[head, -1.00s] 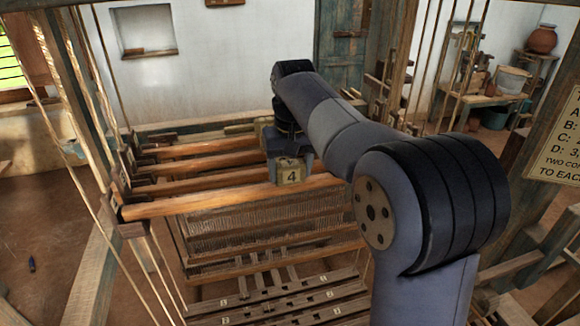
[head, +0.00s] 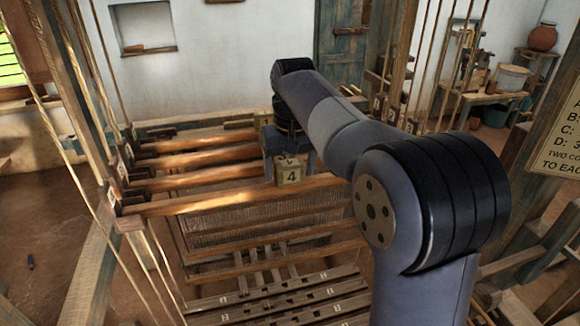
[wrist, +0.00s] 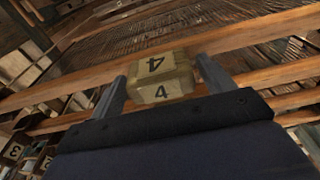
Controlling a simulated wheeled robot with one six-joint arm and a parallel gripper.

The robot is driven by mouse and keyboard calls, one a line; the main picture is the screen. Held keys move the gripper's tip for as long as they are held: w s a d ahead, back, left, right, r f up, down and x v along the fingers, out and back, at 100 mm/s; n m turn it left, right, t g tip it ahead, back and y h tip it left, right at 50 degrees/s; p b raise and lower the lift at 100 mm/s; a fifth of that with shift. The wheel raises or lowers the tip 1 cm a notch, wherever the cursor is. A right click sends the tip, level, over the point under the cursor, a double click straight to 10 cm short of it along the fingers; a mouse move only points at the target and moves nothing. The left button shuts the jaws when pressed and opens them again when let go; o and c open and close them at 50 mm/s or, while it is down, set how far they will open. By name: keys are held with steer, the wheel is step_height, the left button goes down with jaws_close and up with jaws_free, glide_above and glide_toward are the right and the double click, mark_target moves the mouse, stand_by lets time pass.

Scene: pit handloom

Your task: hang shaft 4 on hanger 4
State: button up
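Shaft 4 is the nearest wooden bar (head: 220,197). It lies level across the loom, with a pale block (head: 290,174) marked 4 on it. Its left end is at the dark end bracket (head: 130,222), in line with the other shafts' ends; I cannot tell how it is seated. Hanger 4 cannot be told apart clearly among the small numbered blocks there. The shaft's right end is hidden behind my arm.
Several parallel shafts (head: 205,158) lie behind. Slats with numbered labels (head: 265,302) are below in front. Cords (head: 105,75) hang at left, and loom posts (head: 402,60) stand at right. A sign (head: 562,140) is at the right edge.

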steer(key=shift+o, duration=0.9)
step_height(320, 180, up, 11)
steer(key=s, duration=0.1)
steer(key=shift+s+f, duration=0.15)
steer(key=shift+d, duration=0.1)
stand_by(0.4)
